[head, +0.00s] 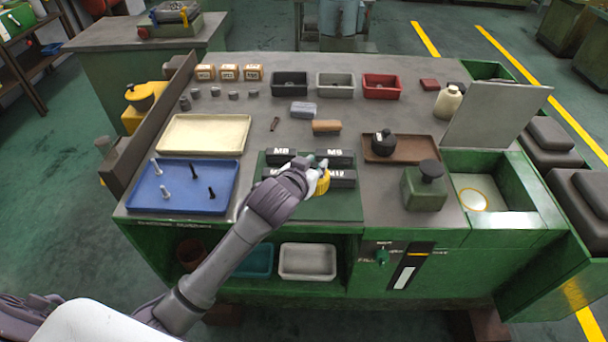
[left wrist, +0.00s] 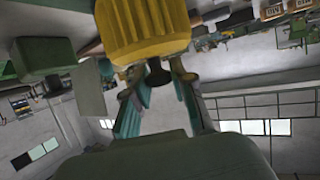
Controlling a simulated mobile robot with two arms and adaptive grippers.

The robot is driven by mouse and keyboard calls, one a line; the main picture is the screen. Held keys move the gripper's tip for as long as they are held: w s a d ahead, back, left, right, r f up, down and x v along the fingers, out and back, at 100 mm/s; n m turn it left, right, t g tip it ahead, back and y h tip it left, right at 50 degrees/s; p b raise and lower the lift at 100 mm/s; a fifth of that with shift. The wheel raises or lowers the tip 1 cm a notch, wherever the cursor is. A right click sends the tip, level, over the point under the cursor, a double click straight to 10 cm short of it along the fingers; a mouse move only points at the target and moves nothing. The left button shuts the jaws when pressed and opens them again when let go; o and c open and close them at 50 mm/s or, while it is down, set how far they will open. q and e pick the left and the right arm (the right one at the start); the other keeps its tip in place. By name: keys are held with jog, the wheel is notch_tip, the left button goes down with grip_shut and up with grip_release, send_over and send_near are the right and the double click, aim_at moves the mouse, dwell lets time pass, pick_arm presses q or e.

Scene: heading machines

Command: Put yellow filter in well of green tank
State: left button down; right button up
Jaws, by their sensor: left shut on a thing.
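The yellow filter (head: 323,183) is a ribbed yellow cylinder, partly covered by my gripper in the head view. My left gripper (head: 316,166) is shut on it, above the dark block rack at the middle of the table. In the left wrist view the filter (left wrist: 145,28) fills the top, and the fingers of my left gripper (left wrist: 160,88) close around its short dark stem. The green tank (head: 545,200) is at the right end of the table, with its grey lid (head: 494,115) raised. A yellow-rimmed round well (head: 473,200) shows inside it. My right gripper is out of view.
A green canister with a dark cap (head: 424,190) stands between the filter and the tank. A brown tray (head: 400,150) holds a dark round-knobbed object. A blue tray (head: 180,188) with bolts and a cream tray (head: 205,134) lie at left. Three bins (head: 335,85) stand at the back.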

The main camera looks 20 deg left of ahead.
pick_arm(q)
jog(key=shift+s+a+f, duration=0.2)
jog(key=shift+a+f, duration=0.6)
jog(key=shift+a, duration=0.3)
notch_tip(320, 180, down, 3)
jog(key=shift+f+p, duration=0.2)
jog(key=shift+p, duration=0.45)
jog(key=shift+f, duration=0.15)
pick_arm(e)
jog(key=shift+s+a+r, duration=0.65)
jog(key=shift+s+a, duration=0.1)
pick_arm(q)
jog(key=shift+f, duration=0.2)
jog(key=c, duration=1)
grip_release()
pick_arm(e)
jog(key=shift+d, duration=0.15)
pick_arm(q)
jog(key=shift+o, duration=0.2)
jog(key=shift+r, duration=0.1)
